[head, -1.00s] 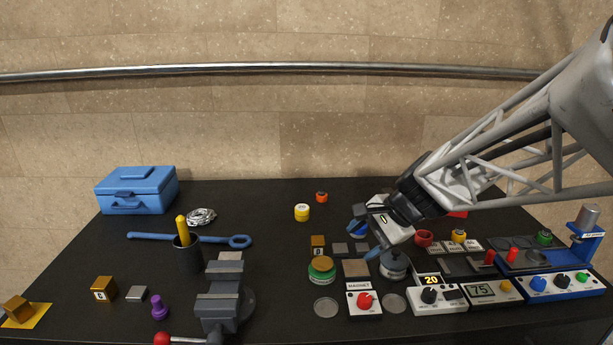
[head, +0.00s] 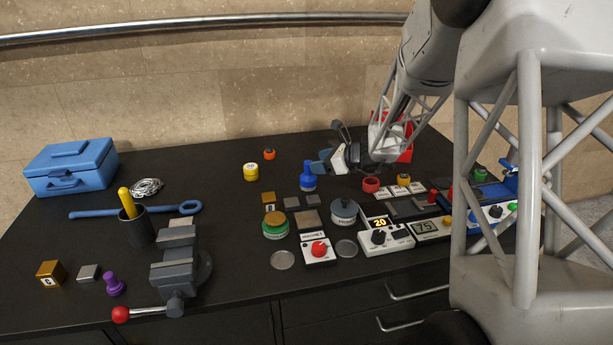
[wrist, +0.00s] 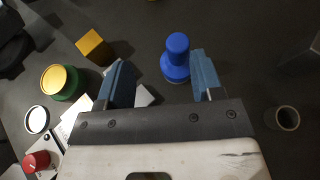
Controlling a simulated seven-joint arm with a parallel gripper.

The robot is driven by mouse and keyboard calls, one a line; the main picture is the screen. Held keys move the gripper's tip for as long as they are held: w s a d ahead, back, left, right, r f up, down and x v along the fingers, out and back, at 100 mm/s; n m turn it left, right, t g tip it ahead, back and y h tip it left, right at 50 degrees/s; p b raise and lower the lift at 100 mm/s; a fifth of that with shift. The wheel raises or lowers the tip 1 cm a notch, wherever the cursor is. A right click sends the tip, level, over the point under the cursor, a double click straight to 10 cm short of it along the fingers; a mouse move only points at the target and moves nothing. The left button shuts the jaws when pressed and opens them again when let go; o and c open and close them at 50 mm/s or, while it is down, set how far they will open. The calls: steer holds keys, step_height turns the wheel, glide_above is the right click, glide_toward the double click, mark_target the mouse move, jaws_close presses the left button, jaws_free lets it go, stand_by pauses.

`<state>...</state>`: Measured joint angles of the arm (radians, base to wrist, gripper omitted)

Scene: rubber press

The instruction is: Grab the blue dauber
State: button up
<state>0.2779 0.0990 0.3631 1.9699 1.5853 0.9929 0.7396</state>
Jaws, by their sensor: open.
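The blue dauber (head: 308,180) stands upright on the black table in the head view, its handle on top of a wider round base. My gripper (head: 323,161) is just to the right of and above its handle, tilted sideways. In the wrist view, the dauber (wrist: 176,62) shows in the gap between the two blue fingers of my gripper (wrist: 161,75), much closer to the right finger. The fingers are spread wide and hold nothing. I cannot tell whether the right finger touches the dauber.
A red ring-like pot (head: 371,185) and label blocks (head: 400,190) lie right of the dauber. Grey squares (head: 291,202), a gold cube (head: 268,198) and a round grey pot (head: 344,210) are close by. A red bin (head: 406,148) is behind my gripper.

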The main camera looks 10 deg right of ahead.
mark_target(308, 175)
steer(key=shift+w+d+f+m+t, duration=0.4)
steer(key=shift+w+d+f+m, duration=0.1)
steer(key=shift+w+d+m, duration=0.15)
steer(key=shift+w+a, duration=0.1)
steer(key=shift+a, duration=0.05)
steer(key=shift+x, duration=1.2)
steer(key=shift+f, duration=0.1)
steer(key=shift+x, duration=2.55)
steer(key=shift+f, duration=0.1)
steer(key=c, duration=1.1)
steer(key=shift+o, duration=0.2)
